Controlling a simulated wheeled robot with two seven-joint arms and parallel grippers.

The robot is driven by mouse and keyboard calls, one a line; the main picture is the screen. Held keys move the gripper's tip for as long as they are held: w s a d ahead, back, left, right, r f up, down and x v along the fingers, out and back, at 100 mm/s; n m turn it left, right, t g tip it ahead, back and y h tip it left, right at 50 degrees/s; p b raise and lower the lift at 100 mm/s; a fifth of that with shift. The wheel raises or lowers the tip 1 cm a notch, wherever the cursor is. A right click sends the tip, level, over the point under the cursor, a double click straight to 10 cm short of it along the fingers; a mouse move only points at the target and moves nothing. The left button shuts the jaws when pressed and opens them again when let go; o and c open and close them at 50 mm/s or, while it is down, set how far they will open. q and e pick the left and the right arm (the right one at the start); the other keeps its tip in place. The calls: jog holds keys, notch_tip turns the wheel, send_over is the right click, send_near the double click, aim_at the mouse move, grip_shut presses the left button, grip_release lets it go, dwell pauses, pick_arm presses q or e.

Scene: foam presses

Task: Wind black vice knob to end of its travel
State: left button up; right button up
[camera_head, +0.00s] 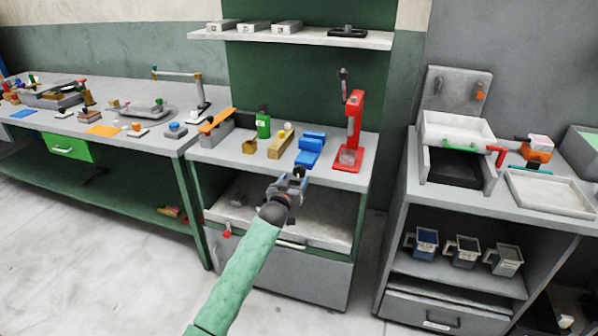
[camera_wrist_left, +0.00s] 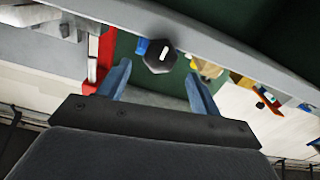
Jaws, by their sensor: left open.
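The blue vice (camera_head: 310,146) stands at the front of the middle bench. Its black knob (camera_head: 299,171) faces me at the bench's front edge. In the left wrist view the black knob (camera_wrist_left: 158,56) is faceted, with a white mark, and a bit of the blue vice shows behind it. My left gripper (camera_head: 291,184) is just in front of the knob. In the left wrist view its two fingers (camera_wrist_left: 158,72) are apart, with the knob between and slightly beyond the tips. I see no contact; the exact depth is unclear. My right gripper is out of view.
A red press (camera_head: 355,130) stands right of the vice. A yellow-brown block (camera_head: 281,143) and a green bottle-like item (camera_head: 263,124) stand to its left. The bench edge (camera_wrist_left: 235,50) runs close by the fingers. Open space lies in front of the bench.

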aim_at(299, 173)
pick_arm(q)
jog(key=p+x, duration=0.1)
jog(key=x, duration=0.4)
jog(key=shift+s, duration=0.1)
jog(key=shift+w+d, duration=0.15)
jog(key=shift+w, duration=0.4)
jog(key=shift+d, duration=0.1)
jog(key=shift+c, duration=0.5)
jog(key=c, duration=0.7)
jog(key=shift+c, duration=0.9)
jog(key=shift+m, duration=2.2)
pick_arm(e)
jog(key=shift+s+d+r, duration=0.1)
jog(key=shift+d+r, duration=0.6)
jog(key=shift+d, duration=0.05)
